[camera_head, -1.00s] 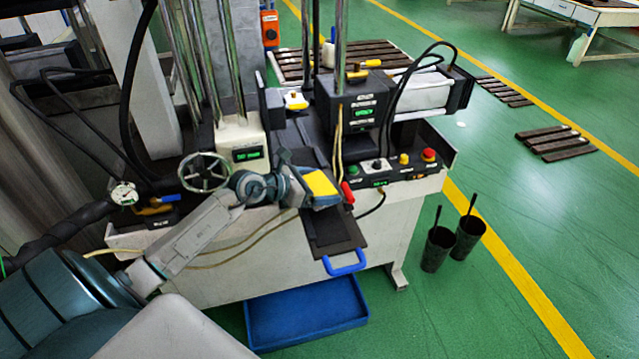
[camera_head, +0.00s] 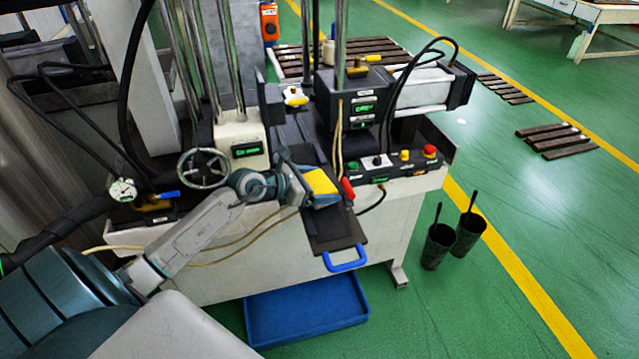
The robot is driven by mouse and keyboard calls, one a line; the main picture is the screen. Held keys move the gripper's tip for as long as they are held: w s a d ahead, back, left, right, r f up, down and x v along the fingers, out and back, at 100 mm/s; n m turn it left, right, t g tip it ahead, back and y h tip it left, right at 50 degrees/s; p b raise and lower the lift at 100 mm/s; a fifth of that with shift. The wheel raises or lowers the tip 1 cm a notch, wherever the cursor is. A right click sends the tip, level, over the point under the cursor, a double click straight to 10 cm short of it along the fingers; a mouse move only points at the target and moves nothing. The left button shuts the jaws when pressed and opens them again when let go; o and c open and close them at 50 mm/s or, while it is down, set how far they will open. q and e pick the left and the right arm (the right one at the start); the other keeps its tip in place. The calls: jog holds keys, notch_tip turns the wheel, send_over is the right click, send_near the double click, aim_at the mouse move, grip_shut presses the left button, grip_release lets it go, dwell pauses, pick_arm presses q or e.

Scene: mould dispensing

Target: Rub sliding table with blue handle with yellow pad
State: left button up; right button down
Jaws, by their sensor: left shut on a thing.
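The dark sliding table (camera_head: 333,232) sticks out from the front of the machine, with its blue handle (camera_head: 345,260) at the near end. My left arm comes in from the lower left, and my left gripper (camera_head: 311,190) is over the far part of the sliding table. It is shut on the yellow pad (camera_head: 321,182), whose yellow face shows at the gripper's end. I cannot tell whether the pad's underside touches the table. My right gripper is not in view.
A control panel (camera_head: 398,166) with buttons and a red knob is right of the sliding table. A handwheel (camera_head: 203,168) is on the left. A blue tray (camera_head: 306,312) lies on the floor below. Two black bins (camera_head: 438,247) stand on the right.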

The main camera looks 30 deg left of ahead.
pick_arm(q)
jog(key=shift+f, duration=0.3)
jog(key=shift+a, duration=0.1)
